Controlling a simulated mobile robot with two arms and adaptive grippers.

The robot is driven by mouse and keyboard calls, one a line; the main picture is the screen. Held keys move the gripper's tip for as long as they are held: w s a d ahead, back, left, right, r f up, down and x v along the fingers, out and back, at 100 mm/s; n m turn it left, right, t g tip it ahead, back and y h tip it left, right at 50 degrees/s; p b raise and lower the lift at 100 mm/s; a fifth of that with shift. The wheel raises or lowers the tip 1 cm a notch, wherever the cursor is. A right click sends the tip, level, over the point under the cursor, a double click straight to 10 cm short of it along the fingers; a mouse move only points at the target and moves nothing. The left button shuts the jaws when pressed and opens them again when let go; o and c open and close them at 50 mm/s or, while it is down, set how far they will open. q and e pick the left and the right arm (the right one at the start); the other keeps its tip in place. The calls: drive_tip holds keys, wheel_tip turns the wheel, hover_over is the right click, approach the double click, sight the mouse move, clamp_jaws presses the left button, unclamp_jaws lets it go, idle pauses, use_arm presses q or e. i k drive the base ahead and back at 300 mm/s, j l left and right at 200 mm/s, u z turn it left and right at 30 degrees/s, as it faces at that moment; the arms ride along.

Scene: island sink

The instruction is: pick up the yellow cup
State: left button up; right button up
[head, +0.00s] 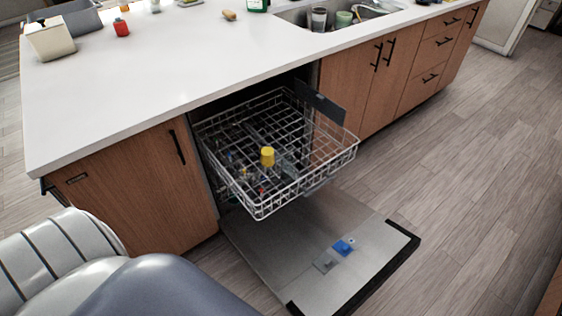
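A small yellow cup (267,157) sits in the pulled-out wire rack (262,210) of the open dishwasher, near the rack's middle. Its wide end seems to face down, but it is too small to be sure. Neither of my grippers is in the head view. Only parts of my own body show at the lower left, well apart from the cup.
The dishwasher door (300,245) is folded down below the rack, with a blue item (343,247) on it. The white countertop (130,90) lies above and behind, with a red jar (121,27) and a sink (297,17). The wooden floor (460,150) at right is clear.

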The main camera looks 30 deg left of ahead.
sight(267, 156)
drive_tip(key=u, duration=1.15)
